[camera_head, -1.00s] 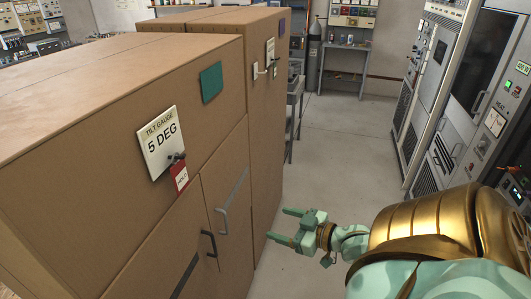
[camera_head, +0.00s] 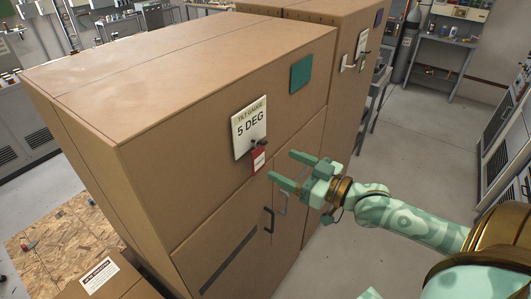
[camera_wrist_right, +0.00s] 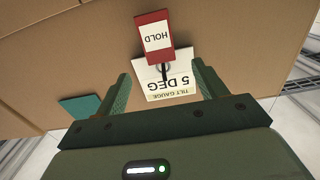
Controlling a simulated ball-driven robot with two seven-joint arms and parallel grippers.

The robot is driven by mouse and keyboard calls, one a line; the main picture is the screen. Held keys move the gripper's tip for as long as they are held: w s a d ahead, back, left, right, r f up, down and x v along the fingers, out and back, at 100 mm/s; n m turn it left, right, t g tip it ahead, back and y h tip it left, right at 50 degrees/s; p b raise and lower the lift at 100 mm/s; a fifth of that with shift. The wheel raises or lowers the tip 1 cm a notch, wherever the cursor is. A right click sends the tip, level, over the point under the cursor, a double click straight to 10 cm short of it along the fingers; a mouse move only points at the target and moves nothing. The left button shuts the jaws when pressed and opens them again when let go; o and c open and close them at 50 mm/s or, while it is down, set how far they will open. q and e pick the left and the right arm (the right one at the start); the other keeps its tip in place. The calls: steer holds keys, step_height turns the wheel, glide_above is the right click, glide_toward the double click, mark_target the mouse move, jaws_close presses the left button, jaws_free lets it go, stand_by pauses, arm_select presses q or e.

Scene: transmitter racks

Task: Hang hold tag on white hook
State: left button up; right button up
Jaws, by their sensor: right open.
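The red hold tag (camera_head: 259,160) with a white label hangs from a dark peg on the white tilt gauge plate (camera_head: 248,125) on the near cabinet's front. A white hook (camera_head: 347,66) sticks out from the farther cabinet's front, to the right. My right gripper (camera_head: 281,165) is open and empty, just in front of the tag and apart from it. In the right wrist view the tag (camera_wrist_right: 154,35) shows upside down beyond the open fingers, with the plate (camera_wrist_right: 166,88) between them. My left gripper is not in view.
The near brown cabinet (camera_head: 150,100) has a teal square (camera_head: 301,74) and dark door handles (camera_head: 268,220) near my right gripper. A brown box (camera_head: 105,275) stands at the lower left. Open floor (camera_head: 430,150) lies to the right.

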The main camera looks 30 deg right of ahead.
mark_target(259, 152)
steer(key=x, duration=0.7)
steer(key=shift+w+a+p, duration=0.1)
steer(key=shift+w+p, duration=0.15)
steer(key=shift+p, duration=0.1)
steer(key=c, duration=1.1)
steer(key=shift+o, duration=0.2)
steer(key=shift+s+r+p, duration=0.15)
steer(key=shift+r+p, duration=0.05)
steer(key=shift+p, duration=0.3)
steer(key=shift+s, duration=0.1)
steer(key=shift+s+d+p, duration=0.4)
steer(key=shift+s+p, duration=0.1)
steer(key=shift+s, duration=0.1)
